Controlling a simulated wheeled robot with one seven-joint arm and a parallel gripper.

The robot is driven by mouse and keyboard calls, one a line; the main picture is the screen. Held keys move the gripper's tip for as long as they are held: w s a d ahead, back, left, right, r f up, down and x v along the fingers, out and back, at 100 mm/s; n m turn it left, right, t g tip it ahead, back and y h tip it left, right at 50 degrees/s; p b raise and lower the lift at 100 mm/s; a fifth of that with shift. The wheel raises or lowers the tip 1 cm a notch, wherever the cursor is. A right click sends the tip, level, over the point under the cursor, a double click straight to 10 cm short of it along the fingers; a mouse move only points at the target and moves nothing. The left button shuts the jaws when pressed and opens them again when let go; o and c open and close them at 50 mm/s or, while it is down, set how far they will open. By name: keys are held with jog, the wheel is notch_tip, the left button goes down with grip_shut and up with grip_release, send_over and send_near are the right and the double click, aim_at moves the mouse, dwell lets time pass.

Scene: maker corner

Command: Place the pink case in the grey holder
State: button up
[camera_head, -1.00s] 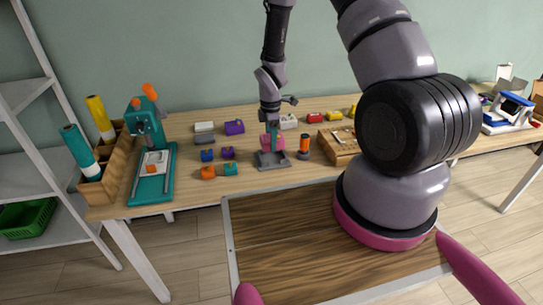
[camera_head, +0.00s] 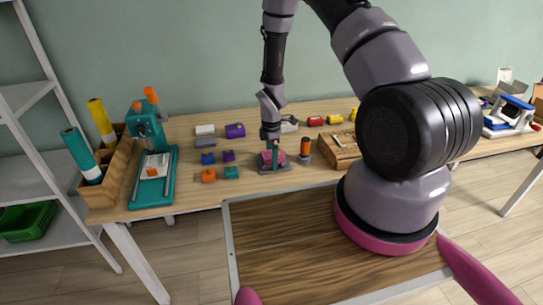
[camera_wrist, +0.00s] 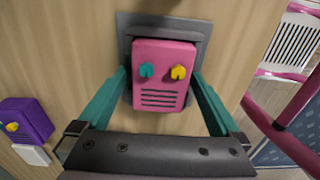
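The pink case (camera_head: 267,157) is at the grey holder (camera_head: 287,167) near the table's front edge. In the wrist view the pink case (camera_wrist: 164,83) faces me with a teal knob, a yellow knob and dark slots, inside the outline of the grey holder (camera_wrist: 205,27). In the head view my gripper (camera_head: 272,150) points down from above. Whether the case touches the holder's bottom is hidden.
A purple case (camera_head: 235,130) and several small coloured blocks lie left of the holder. An orange-topped dark cylinder (camera_head: 305,147) stands close on its right, beside a wooden tray (camera_head: 338,152). A teal press (camera_head: 150,175) stands further left.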

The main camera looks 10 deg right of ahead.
jog(key=s+d+r+m+t, duration=0.25)
jog(key=r+m, duration=0.25)
jog(key=r, duration=1.4)
jog(key=s+d+r+m+t, duration=0.1)
jog(key=s+d+r+m, duration=0.35)
jog(key=r, duration=1.55)
jog(key=s+a+r+m+t+y, duration=0.1)
jog(key=s+r+m+t+y, duration=0.1)
jog(key=s+r+m, duration=1)
jog(key=s+r+t, duration=0.1)
jog(key=s, duration=0.2)
jog(key=shift+s+r+m+t, duration=0.2)
jog(key=shift+r+m+t, duration=0.15)
jog(key=shift+r, duration=0.05)
